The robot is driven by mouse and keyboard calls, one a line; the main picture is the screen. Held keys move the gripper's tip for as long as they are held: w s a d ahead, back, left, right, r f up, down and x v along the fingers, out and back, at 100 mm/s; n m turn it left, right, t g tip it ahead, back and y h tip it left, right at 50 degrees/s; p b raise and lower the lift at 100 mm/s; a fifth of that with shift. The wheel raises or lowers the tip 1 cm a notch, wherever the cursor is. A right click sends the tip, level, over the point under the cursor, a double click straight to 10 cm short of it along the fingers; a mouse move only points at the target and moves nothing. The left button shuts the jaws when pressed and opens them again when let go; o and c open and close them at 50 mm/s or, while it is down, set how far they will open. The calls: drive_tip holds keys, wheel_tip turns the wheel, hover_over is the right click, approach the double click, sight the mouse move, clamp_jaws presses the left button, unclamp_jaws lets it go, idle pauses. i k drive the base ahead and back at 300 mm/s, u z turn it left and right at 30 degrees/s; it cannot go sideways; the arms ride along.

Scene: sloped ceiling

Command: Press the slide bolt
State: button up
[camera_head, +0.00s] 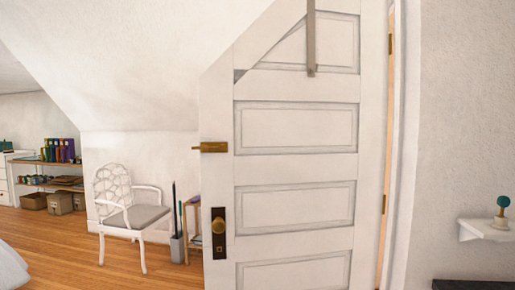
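The slide bolt (214,147) is a small brass fitting near the left edge of the white panelled door (295,175), above the knob. Its thin end sticks out to the left past the door's edge. A brass knob (219,225) on a dark plate is below it. The door stands open on its hinges at the right, in front of the sloped wall. My gripper is not in view, so its distance from the bolt is hidden.
A white chair (130,215) and a grey bin (178,247) with tall items stand left of the door. A grey bar (311,40) hangs at the door's top. A small wall shelf (484,231) is at the right. Wood floor (75,245) shows clear at the left.

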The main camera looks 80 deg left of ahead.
sight(204, 148)
drive_tip(key=u, duration=3.65)
drive_tip(key=i, duration=1.65)
drive_tip(key=z, duration=0.8)
